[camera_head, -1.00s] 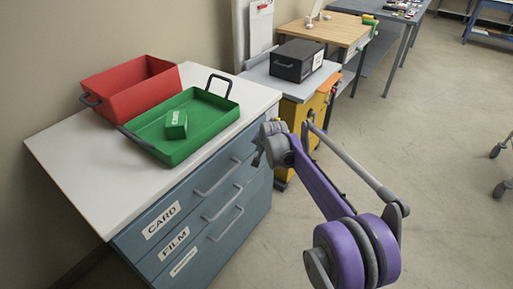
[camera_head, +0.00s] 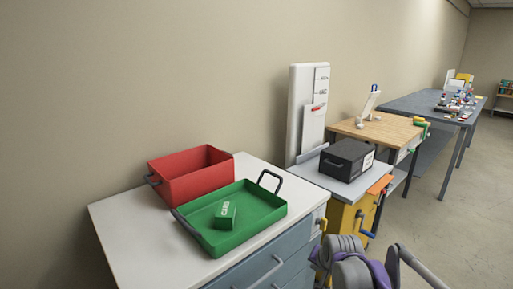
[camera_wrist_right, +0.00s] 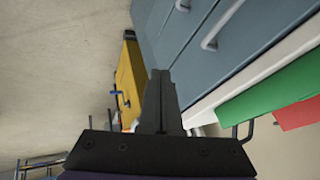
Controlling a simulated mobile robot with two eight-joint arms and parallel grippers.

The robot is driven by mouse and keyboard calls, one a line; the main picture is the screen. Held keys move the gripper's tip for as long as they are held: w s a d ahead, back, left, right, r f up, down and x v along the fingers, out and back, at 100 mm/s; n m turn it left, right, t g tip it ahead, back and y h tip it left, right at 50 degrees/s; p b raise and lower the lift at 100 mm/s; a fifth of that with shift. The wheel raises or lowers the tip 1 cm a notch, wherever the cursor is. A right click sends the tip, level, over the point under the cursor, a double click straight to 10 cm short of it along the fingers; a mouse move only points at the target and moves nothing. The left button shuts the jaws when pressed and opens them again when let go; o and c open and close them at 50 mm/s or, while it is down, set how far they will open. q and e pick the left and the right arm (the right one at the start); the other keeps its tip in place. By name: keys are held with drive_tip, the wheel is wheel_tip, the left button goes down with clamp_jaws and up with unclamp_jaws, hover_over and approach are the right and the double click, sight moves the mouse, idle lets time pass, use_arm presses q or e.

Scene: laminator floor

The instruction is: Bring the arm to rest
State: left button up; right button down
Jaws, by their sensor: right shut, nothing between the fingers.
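My right gripper shows in the right wrist view (camera_wrist_right: 160,88). Its two dark fingers are together with nothing between them. In the head view part of my purple and grey right arm is at the bottom right, in front of the blue drawer cabinet (camera_head: 262,271); the gripper there is small and hard to make out. It is apart from the green tray (camera_head: 262,212), which holds a green box marked CARD (camera_head: 226,216). My left gripper is not in view.
A red bin (camera_head: 190,178) stands behind the green tray on the white cabinet top (camera_head: 125,222). A black box (camera_head: 346,160) stands on the grey top of a yellow unit (camera_head: 345,219). Further benches run along the wall to the right. Floor at right is clear.

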drive_tip(key=s+f+n+g, duration=0.15)
drive_tip(key=s+f, duration=0.25)
drive_tip(key=s, duration=0.7)
drive_tip(key=s+f+n, duration=0.3)
drive_tip(key=s, duration=0.9)
drive_tip(key=s+f+n+g, duration=0.15)
drive_tip(key=s+f, duration=0.25)
drive_tip(key=s, duration=0.7)
use_arm(q)
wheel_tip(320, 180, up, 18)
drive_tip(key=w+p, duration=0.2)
drive_tip(key=p, duration=1.3)
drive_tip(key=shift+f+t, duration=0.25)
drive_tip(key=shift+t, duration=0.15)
use_arm(e)
wheel_tip(320, 180, up, 18)
drive_tip(key=w+t, duration=0.1)
drive_tip(key=w, duration=0.1)
drive_tip(key=shift+w+a+r+n+t, duration=0.15)
drive_tip(key=shift+w+a+n+t, duration=0.2)
drive_tip(key=shift+a+n, duration=0.1)
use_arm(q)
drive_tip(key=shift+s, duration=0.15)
use_arm(e)
drive_tip(key=shift+s, duration=0.15)
